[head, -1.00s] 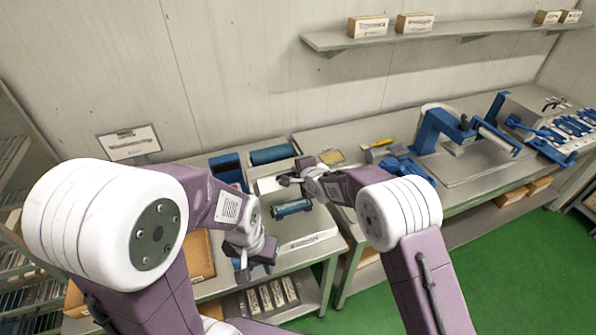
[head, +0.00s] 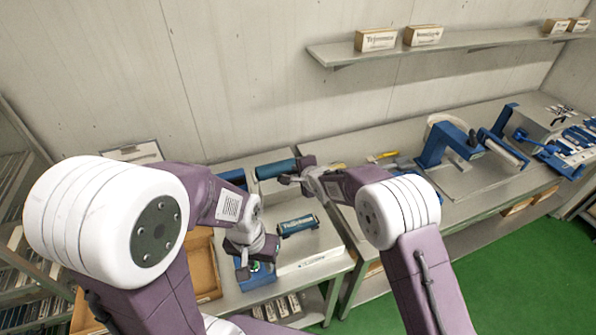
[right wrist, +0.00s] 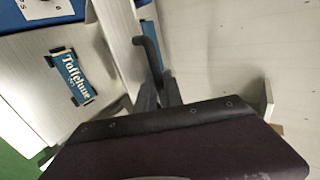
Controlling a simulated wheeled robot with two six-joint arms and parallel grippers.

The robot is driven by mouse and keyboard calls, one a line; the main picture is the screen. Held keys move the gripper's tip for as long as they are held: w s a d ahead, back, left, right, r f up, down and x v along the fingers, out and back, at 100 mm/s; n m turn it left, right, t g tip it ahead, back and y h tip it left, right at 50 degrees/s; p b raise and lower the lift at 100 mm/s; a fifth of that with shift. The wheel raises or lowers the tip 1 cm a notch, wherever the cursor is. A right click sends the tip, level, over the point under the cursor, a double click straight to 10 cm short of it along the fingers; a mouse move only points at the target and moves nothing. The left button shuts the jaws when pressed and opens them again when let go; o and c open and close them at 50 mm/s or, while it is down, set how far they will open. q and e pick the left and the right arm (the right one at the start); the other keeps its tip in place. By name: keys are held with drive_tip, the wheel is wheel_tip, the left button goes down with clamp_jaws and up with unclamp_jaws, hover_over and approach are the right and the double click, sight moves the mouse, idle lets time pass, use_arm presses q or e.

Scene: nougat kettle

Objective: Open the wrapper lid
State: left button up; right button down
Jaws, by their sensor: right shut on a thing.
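The wrapper (head: 318,238) is a pale machine on the left bench, with a blue wrapped bar (head: 297,225) at its front and a blue roll (head: 275,169) behind. My right gripper (head: 290,180) is over the wrapper, in front of the roll's right end. In the right wrist view, its fingers are shut on a dark bent handle (right wrist: 149,50) beside a pale panel, apparently the lid (right wrist: 118,40), which looks tilted. The bar's label (right wrist: 72,78) shows left of it. My left gripper (head: 250,262) hangs low at the wrapper's front left; its jaws are unclear.
A blue machine (head: 440,145) stands on the right bench, with blue tools (head: 570,150) farther right. A wall shelf (head: 450,45) holds boxes. A brown tray (head: 203,265) lies left of the wrapper, partly behind my left arm. Green floor is clear at lower right.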

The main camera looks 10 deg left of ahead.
drive_tip(key=c, duration=1.6)
unclamp_jaws()
drive_tip(key=shift+o, duration=0.6)
drive_tip(key=shift+s+d, duration=0.1)
drive_tip(key=shift+s, duration=0.15)
drive_tip(key=shift+s+d+r+b, duration=0.1)
drive_tip(key=shift+b, duration=0.2)
drive_tip(key=b+v, duration=0.2)
drive_tip(key=v, duration=0.6)
drive_tip(key=shift+s+d+r+b, duration=0.15)
drive_tip(key=shift+r+b, duration=0.2)
